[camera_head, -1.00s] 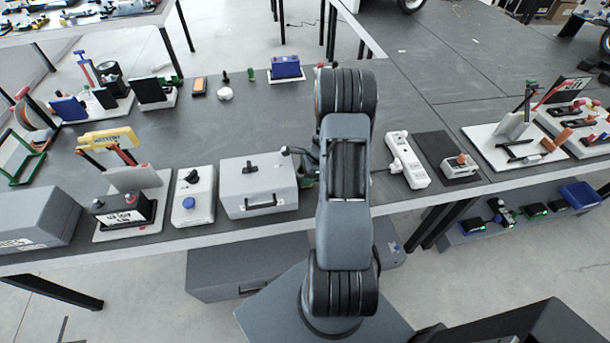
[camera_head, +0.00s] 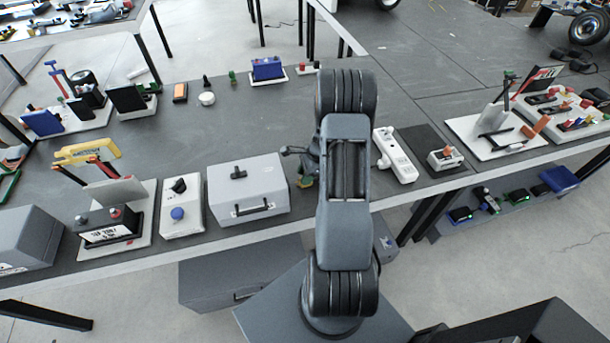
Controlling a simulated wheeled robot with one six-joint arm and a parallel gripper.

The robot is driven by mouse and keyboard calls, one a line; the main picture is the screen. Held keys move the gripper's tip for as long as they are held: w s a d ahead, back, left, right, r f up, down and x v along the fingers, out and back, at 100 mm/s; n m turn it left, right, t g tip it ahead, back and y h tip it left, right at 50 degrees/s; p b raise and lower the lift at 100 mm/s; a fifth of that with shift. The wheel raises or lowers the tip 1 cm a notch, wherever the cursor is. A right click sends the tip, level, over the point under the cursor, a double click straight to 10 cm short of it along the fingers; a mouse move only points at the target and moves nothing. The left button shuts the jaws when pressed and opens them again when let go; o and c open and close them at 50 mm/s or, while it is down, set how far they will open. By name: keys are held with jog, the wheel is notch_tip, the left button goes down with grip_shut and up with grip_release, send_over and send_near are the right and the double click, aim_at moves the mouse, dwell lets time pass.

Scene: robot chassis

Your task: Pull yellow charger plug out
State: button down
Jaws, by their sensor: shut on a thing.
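My gripper (camera_head: 304,166) is mostly hidden behind my own arm at the centre; only part of its dark body shows to the left of the arm. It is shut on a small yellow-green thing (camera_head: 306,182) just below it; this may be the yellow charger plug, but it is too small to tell. A white power strip (camera_head: 399,158) lies on the table just right of my arm, with a white block at its left side. No yellow plug shows on the visible part of the strip.
A grey case with a handle (camera_head: 247,190) stands close to the left of my gripper. A white box with a blue knob (camera_head: 181,222) is beyond it.

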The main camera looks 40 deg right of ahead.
jog(key=shift+d, duration=0.15)
jog(key=c, duration=0.9)
grip_release()
jog(key=shift+c, duration=0.2)
jog(key=shift+o, duration=1.1)
jog(key=b+v, duration=0.1)
jog(key=v, duration=1.2)
jog(key=shift+r, duration=0.4)
jog(key=shift+s+d, duration=0.1)
